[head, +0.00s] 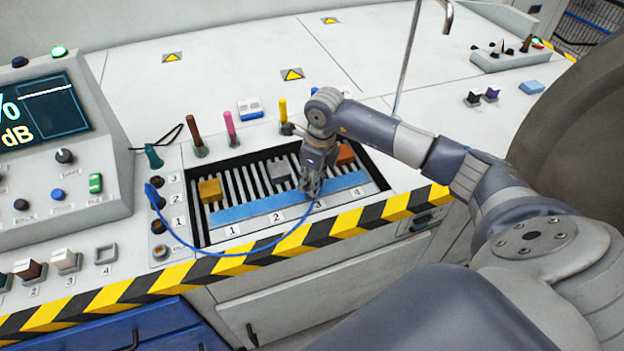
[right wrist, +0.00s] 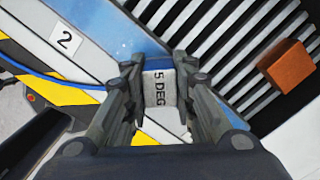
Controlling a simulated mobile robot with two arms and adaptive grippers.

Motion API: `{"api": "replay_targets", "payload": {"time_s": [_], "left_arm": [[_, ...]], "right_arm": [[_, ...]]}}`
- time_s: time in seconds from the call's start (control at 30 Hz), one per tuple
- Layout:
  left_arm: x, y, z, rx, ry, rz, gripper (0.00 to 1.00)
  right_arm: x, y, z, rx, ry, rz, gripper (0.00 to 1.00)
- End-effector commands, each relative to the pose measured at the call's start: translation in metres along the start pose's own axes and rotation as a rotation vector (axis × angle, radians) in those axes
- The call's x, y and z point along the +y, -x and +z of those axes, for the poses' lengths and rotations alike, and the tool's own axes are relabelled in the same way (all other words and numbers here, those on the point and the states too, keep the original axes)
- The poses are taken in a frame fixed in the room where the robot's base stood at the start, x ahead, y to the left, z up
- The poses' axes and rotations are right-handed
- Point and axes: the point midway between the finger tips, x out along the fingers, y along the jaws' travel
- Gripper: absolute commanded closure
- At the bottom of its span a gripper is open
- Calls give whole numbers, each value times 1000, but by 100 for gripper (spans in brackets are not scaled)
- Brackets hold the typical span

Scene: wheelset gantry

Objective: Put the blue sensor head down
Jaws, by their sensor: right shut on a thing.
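My right gripper (head: 311,188) is low over the slatted tray, near the blue strip at its front. In the right wrist view its fingers (right wrist: 160,85) are shut on a pale grey block (right wrist: 160,88), the sensor head, with "5 DEG" readable on it. A blue cable (head: 190,245) loops from the left socket panel to the gripper. The block's underside is hidden, so I cannot tell if it touches the strip. My left gripper is not in view.
The slatted tray (head: 200,222) holds a yellow block (head: 210,190), a grey block (head: 278,172) and an orange block (head: 345,154). The blue strip (head: 250,208) runs above labels 1 to 4. Upright coloured handles stand behind the tray. A thin metal pole (head: 408,55) rises behind my arm.

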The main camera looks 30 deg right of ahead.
Motion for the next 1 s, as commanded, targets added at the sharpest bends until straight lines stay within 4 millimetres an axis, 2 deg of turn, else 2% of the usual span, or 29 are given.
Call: {"api": "replay_targets", "payload": {"time_s": [0.03,0.07,0.1,0.13,0.17,0.47,0.6,0.73,1.0], "left_arm": [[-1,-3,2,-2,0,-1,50],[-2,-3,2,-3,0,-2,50],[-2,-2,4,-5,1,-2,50],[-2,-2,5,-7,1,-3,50],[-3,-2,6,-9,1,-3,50],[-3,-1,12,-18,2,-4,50],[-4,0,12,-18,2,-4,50],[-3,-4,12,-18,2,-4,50],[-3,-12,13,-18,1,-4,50]], "right_arm": [[0,-3,0,0,0,0,100],[0,-3,0,0,0,0,73],[0,-2,0,0,0,0,64],[0,-2,0,0,0,0,57],[0,-2,0,0,0,0,55],[0,-1,0,0,0,0,55],[-1,7,1,-3,1,-2,55],[-1,29,1,-4,1,-5,55],[-1,88,1,-5,1,-4,55]]}}
